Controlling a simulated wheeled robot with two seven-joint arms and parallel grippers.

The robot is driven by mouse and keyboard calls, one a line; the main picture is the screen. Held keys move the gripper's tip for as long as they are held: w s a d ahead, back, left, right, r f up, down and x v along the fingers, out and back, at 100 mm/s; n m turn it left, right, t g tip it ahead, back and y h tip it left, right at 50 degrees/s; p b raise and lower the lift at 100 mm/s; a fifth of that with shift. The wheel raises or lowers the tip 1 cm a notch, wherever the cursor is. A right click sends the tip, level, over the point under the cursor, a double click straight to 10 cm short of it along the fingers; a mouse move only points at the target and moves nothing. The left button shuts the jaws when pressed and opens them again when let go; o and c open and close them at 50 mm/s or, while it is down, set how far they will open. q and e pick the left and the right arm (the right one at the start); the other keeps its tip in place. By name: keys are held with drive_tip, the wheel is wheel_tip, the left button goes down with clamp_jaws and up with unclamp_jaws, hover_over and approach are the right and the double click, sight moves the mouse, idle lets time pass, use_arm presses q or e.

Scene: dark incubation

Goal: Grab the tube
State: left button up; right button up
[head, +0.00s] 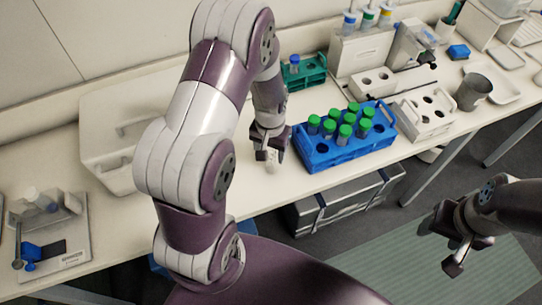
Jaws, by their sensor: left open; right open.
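Several green-capped tubes (345,131) stand upright in the blue rack (322,163) on the bench, right of the picture's middle. My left gripper (270,157) is open, just left of the blue rack and low over the bench. A small pale object (272,166) shows at its fingertips; I cannot tell what it is or whether it touches them. A blue-capped tube (294,62) stands in the green rack (312,72) behind. My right gripper (447,254) is open and empty, out over the floor at the lower right, away from the bench.
A white rack (428,112) and a grey cup (473,93) stand right of the blue rack. A white bin (112,150) stands left behind my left arm. A grey case (345,200) lies below the bench edge. Bare bench lies in front of the bin.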

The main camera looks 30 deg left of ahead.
use_arm(q)
drive_tip(key=shift+s+r, duration=0.1)
drive_tip(key=shift+s, duration=0.3)
drive_tip(key=c, duration=0.5)
drive_tip(key=shift+d+r, duration=0.1)
drive_tip(key=shift+d, duration=0.05)
drive_tip(key=c, duration=0.5)
clamp_jaws()
